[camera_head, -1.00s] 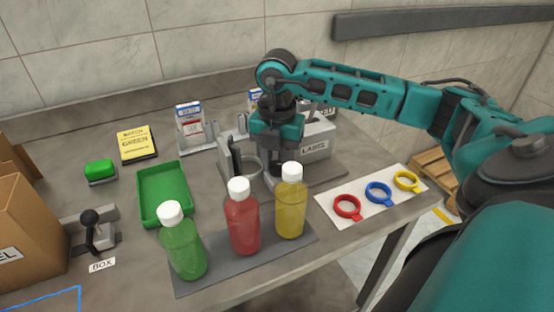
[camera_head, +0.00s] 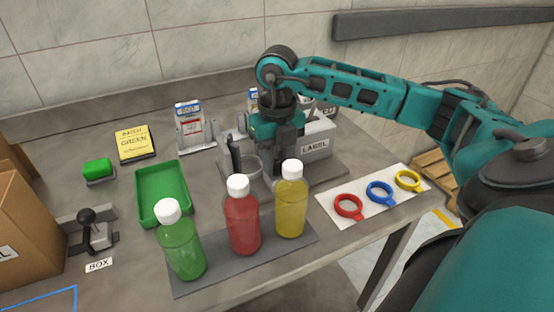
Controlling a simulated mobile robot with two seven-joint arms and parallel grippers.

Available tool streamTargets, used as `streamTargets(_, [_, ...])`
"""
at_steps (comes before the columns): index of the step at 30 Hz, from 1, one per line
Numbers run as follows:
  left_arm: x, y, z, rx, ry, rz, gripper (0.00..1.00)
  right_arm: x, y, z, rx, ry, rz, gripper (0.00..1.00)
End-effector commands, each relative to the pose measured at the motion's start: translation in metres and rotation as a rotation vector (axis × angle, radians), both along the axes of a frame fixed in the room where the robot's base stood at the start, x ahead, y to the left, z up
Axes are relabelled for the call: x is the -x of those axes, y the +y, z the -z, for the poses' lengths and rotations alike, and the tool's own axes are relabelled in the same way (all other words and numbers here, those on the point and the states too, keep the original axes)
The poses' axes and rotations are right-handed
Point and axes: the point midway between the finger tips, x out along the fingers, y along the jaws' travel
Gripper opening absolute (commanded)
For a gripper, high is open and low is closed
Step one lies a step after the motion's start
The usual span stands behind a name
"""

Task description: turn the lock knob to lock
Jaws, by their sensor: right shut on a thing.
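My right gripper (camera_head: 278,168) comes down from above, fingers pointing down, at the grey label machine (camera_head: 316,146) marked LABEL. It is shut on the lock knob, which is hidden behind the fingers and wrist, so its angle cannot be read. An open grey ring holder (camera_head: 248,165) with a dark upright post sits just left of the fingers. My left gripper is not in view.
Green (camera_head: 182,245), red (camera_head: 242,220) and yellow (camera_head: 291,205) capped bottles stand on a dark mat in front. A green tray (camera_head: 144,205), a black-knobbed lever (camera_head: 92,230) and a cardboard box (camera_head: 30,235) lie left. Coloured rings rest on a white sheet (camera_head: 335,214) at right.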

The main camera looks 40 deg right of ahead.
Motion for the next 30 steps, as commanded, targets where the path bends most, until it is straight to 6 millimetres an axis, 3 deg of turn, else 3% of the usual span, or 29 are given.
streamTargets(12, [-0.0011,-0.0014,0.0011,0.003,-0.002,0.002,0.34,-0.0002,-0.0003,-0.0005,0.000,-0.002,-0.185,0.03])
streamTargets(28, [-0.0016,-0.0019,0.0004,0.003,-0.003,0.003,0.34,-0.0002,-0.0003,-0.0008,0.000,-0.002,-0.210,0.03])
streamTargets(29, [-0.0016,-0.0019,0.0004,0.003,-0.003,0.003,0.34,-0.0002,-0.0003,-0.0008,0.000,-0.002,-0.210,0.34])
streamTargets(30, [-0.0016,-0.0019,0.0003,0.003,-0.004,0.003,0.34,-0.0002,-0.0003,-0.0008,0.000,-0.002,-0.210,0.38])
